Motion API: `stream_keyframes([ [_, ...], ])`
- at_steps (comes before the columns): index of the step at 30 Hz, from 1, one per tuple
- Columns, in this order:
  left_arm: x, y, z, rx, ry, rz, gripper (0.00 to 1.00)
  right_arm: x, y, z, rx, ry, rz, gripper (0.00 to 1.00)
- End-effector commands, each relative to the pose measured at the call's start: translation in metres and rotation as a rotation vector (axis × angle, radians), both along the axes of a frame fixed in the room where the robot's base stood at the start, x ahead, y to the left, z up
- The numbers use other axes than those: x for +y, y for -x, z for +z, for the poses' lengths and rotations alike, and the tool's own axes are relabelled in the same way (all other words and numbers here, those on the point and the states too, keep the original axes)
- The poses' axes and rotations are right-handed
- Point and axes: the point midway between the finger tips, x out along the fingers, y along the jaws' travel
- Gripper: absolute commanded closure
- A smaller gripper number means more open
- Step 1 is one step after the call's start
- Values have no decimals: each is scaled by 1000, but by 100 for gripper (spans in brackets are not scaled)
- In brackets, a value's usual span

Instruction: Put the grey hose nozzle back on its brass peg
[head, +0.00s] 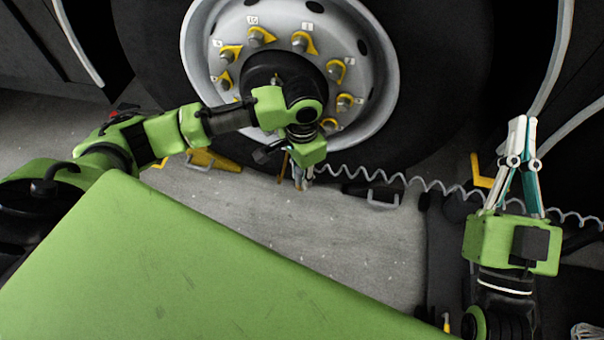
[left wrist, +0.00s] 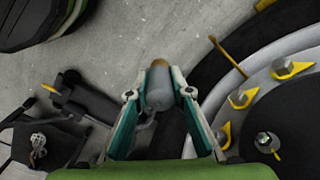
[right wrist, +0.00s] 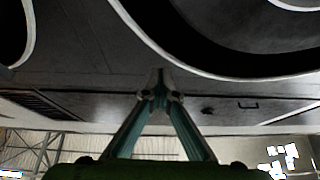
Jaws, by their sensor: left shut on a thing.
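My left gripper (head: 301,184) is shut, low in front of the truck wheel, pointing down. In the left wrist view, its fingers (left wrist: 159,92) are closed around the grey hose nozzle (left wrist: 158,88), a grey cylinder with a brass-coloured end pointing away from me. I cannot tell whether that end is part of the nozzle or the peg. A thin brass-coloured rod (left wrist: 229,57) stands out near the tyre, apart from the nozzle; I cannot tell if it is the peg. My right gripper (head: 518,160) is shut and empty at the right; its tips meet in the right wrist view (right wrist: 160,88).
The truck wheel (head: 205,45) has several yellow nut markers. A grey coiled hose (head: 430,184) runs right from near my left gripper. A dark object with a grey handle (head: 383,198) and a yellow chock-like piece (head: 213,160) lie on the floor. Bare grey floor (head: 350,240) lies in front.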

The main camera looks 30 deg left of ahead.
Motion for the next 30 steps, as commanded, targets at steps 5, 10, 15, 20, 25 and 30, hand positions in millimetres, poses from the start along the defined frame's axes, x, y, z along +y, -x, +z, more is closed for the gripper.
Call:
stream_keyframes([
  [5,0,0,2,-1,1,0,100,0,-5,-9,50,15,-4,100],
  [10,0,0,4,-1,1,0,100,0,-9,-19,99,28,-6,100],
  [15,0,0,5,-1,1,0,100,-1,-12,-29,146,41,-9,100],
  [20,0,0,6,-1,1,0,100,-1,-15,-39,193,53,-11,100],
  [25,0,0,8,-1,1,0,100,-2,-17,-49,240,66,-15,100],
  [30,0,0,9,-1,1,0,100,-3,-19,-60,289,80,-17,100],
])
